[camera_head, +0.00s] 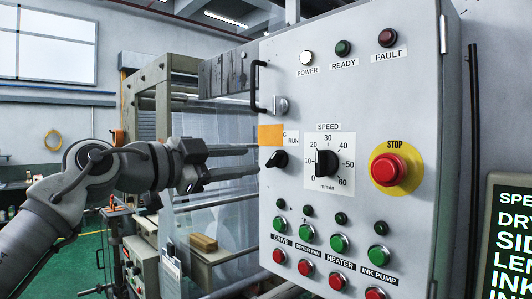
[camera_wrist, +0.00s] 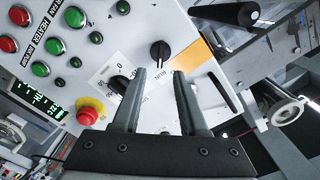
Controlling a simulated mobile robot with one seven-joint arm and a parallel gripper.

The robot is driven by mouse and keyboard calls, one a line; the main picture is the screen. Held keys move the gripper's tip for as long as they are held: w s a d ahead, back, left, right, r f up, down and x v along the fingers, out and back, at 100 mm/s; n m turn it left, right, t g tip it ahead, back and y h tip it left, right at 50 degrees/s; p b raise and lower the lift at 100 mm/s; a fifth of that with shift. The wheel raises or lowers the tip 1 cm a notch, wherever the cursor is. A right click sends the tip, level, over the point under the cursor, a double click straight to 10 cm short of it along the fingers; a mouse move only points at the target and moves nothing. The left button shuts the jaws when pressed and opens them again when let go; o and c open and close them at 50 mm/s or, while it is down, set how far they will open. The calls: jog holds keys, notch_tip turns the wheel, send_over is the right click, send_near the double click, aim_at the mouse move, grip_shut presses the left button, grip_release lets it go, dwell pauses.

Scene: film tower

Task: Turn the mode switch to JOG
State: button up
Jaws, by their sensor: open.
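The mode switch (camera_head: 277,159) is a small black knob at the left of the grey control panel. Its bar is tilted, with the upper end to the right, towards the RUN label (camera_head: 291,138). An orange patch (camera_head: 271,135) covers most of the label to the left, leaving only a "G" at its edge. My gripper (camera_head: 257,161) is open and empty, pointing at the panel from the left of the switch. In the wrist view the switch (camera_wrist: 160,53) shows just beyond and between the fingertips of my gripper (camera_wrist: 159,73), apparently apart from them.
The speed dial (camera_head: 327,163) sits right of the switch, and the red STOP button (camera_head: 389,170) further right. Several green buttons (camera_head: 280,225) and red ones are below. A black door handle (camera_head: 257,88) and latch (camera_head: 281,106) stick out above the switch.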

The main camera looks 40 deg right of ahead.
aim_at(272, 158)
jog(key=d, duration=0.4)
jog(key=d+p, duration=0.1)
jog(key=d, duration=0.1)
jog(key=shift+w+d, duration=0.25)
jog(key=shift+w, duration=0.05)
grip_shut()
